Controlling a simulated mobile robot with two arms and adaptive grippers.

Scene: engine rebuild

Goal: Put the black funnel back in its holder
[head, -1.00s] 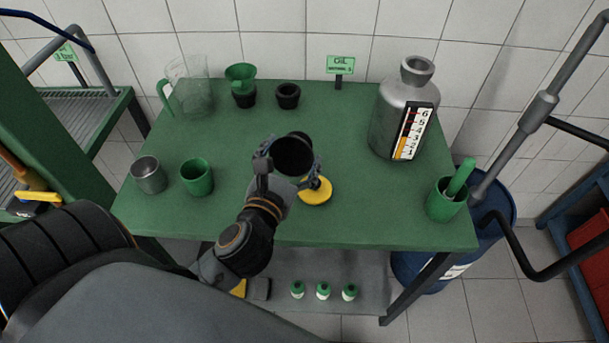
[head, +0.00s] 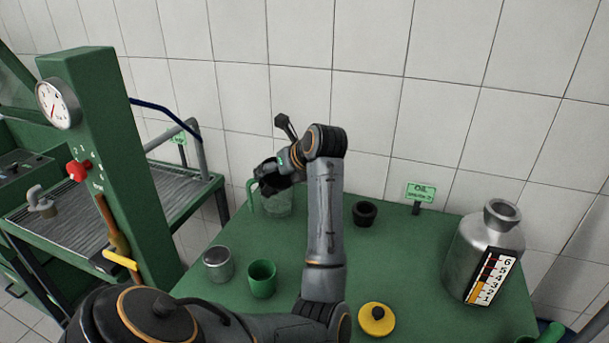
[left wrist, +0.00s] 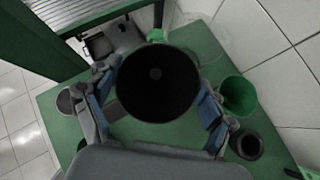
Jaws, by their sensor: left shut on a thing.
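My left gripper (head: 268,178) is shut on the black funnel (left wrist: 157,88). It holds the funnel above the back left of the table, by the clear jug (head: 279,204). In the left wrist view the funnel's round dark mouth fills the space between the fingers (left wrist: 157,100). An empty black ring holder (head: 365,213) stands on the table to the right of the gripper; it also shows in the left wrist view (left wrist: 247,146). The green funnel (left wrist: 238,95) is beside that holder; my arm hides it in the head view. My right gripper is not in view.
A metal cup (head: 218,263) and a green cup (head: 262,279) stand at the front left of the green table (head: 410,265). A yellow lid (head: 376,318) lies near the front. A metal can (head: 482,250) stands right, an OIL sign (head: 420,192) behind. A green post (head: 110,150) rises left.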

